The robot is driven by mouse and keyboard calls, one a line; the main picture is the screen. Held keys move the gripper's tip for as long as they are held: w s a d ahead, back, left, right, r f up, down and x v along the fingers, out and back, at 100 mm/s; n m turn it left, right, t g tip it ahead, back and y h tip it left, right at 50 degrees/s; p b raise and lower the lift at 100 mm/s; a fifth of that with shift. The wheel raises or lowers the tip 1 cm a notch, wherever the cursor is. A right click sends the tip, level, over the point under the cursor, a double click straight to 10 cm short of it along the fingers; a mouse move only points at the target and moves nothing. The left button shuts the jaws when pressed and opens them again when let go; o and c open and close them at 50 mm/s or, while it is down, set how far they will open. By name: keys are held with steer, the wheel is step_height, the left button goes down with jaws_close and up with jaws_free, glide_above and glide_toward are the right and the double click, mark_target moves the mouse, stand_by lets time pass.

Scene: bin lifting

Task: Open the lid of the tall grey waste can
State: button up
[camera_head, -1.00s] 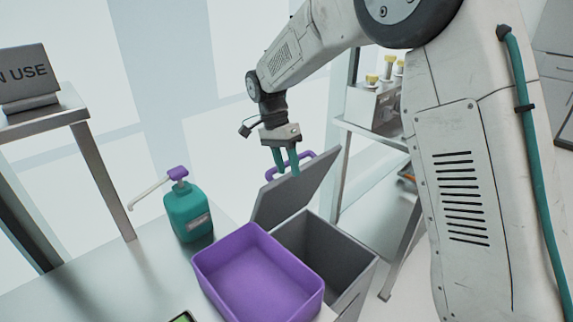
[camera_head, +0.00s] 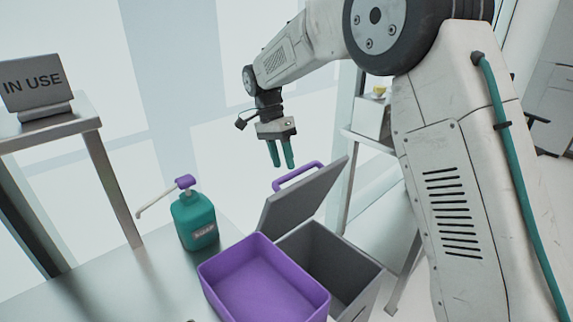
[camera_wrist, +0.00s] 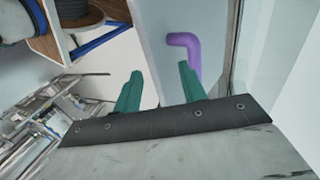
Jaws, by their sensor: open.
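The tall grey waste can (camera_head: 345,262) stands behind the purple tray, with its dark inside showing. Its grey lid (camera_head: 300,202) is raised and tilted up at the left side of the opening. A purple handle (camera_head: 298,175) is on the lid's upper edge; part of it also shows in the wrist view (camera_wrist: 186,48). My gripper (camera_head: 282,164) is open and empty, its teal fingers pointing down just above and left of the handle, apart from it. In the wrist view the handle is beyond the right finger, not between the fingers (camera_wrist: 158,82).
A purple tray (camera_head: 207,285) sits on the bench in front of the can. A teal pump bottle (camera_head: 195,220) stands left of it. An "IN USE" sign (camera_head: 33,84) is on a raised shelf at far left. A rack with a box (camera_head: 372,118) stands behind the can.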

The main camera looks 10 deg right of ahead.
steer(key=shift+w+a+r, duration=0.4)
steer(key=shift+w+r, duration=0.1)
steer(key=shift+w, duration=0.15)
steer(key=shift+w+a+r, duration=0.4)
steer(key=shift+w+r, duration=0.05)
steer(key=shift+w, duration=0.15)
steer(key=shift+c, duration=0.2)
